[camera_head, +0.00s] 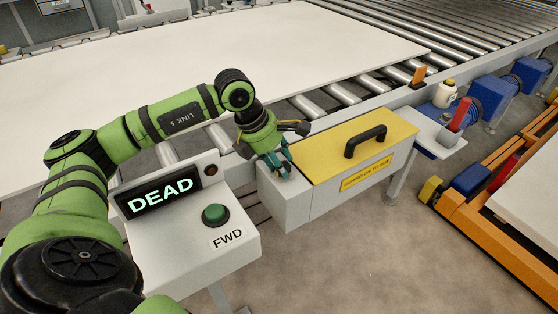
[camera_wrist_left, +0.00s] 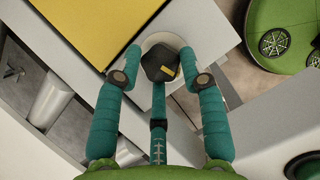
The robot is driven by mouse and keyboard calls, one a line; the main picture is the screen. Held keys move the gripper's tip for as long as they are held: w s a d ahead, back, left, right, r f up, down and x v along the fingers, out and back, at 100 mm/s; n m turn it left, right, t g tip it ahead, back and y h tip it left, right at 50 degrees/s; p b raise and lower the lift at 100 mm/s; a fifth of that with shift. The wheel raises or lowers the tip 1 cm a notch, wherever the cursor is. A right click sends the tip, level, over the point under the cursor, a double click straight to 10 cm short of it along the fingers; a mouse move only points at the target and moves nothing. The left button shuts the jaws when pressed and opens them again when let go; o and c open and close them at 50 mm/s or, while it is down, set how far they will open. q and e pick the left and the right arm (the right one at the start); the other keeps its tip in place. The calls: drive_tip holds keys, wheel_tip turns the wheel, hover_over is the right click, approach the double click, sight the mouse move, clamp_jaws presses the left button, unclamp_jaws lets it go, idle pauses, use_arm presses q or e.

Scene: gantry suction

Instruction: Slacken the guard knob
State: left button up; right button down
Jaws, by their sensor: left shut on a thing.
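The guard knob (camera_wrist_left: 160,62) is a dark, faceted knob with a small yellow mark, on a pale round base. It shows in the left wrist view between the teal fingers of my left gripper (camera_wrist_left: 162,80). In the head view my left gripper (camera_head: 279,168) reaches down onto the grey box end beside the yellow guard lid (camera_head: 335,146), and its fingers hide the knob there. The fingers are closed around the knob. The lid lies flat and has a black handle (camera_head: 365,141). My right gripper is in neither view.
A control box (camera_head: 190,255) with a "DEAD" display (camera_head: 160,197) and a green FWD button (camera_head: 215,214) stands left of the guard. A large white sheet (camera_head: 200,60) lies on the roller conveyor (camera_head: 470,40) behind. A side shelf (camera_head: 437,134) holds a bottle (camera_head: 445,95) and a red-handled item.

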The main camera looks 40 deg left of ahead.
use_arm(q)
drive_tip(key=shift+s+d+f, duration=0.15)
drive_tip(key=shift+s+f, duration=0.15)
drive_tip(key=shift+f, duration=0.05)
drive_tip(key=o, duration=1.1)
drive_tip(key=shift+w+r, duration=0.1)
drive_tip(key=shift+r, duration=0.25)
drive_tip(key=v, duration=1.1)
drive_tip(key=shift+r, duration=0.35)
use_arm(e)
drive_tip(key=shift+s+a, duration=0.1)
